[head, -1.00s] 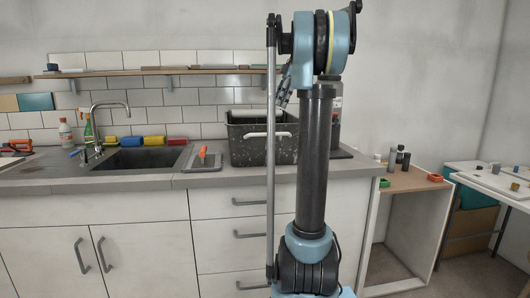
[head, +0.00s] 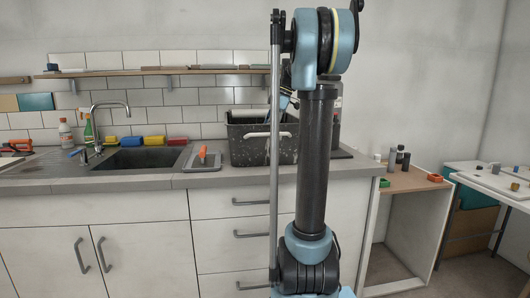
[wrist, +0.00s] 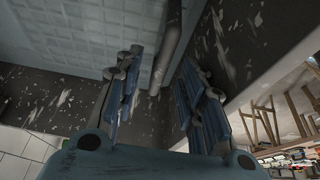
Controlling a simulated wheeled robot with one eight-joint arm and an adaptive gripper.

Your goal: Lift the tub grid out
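The tub (head: 250,152) is black with pale speckles and stands on the counter, partly hidden behind my arm. A pale bar (head: 262,134) shows across its front. In the wrist view its speckled wall (wrist: 240,40) is close, and a pale blue-grey grid-patterned panel (wrist: 75,35) fills the upper left; this looks like the tub grid. A dark grey round bar (wrist: 168,45) runs down between my fingers. My gripper (wrist: 155,75) is open, with fingers apart on either side of the bar; I cannot tell whether they touch it. In the head view, my arm mostly hides the gripper.
A sink (head: 145,158) with a tap (head: 108,108) is to the left. A grey tray (head: 203,160) with an orange-handled tool lies between sink and tub. A wall shelf (head: 160,71) runs above. Bottles (head: 400,155) stand on the lower wooden unit at right.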

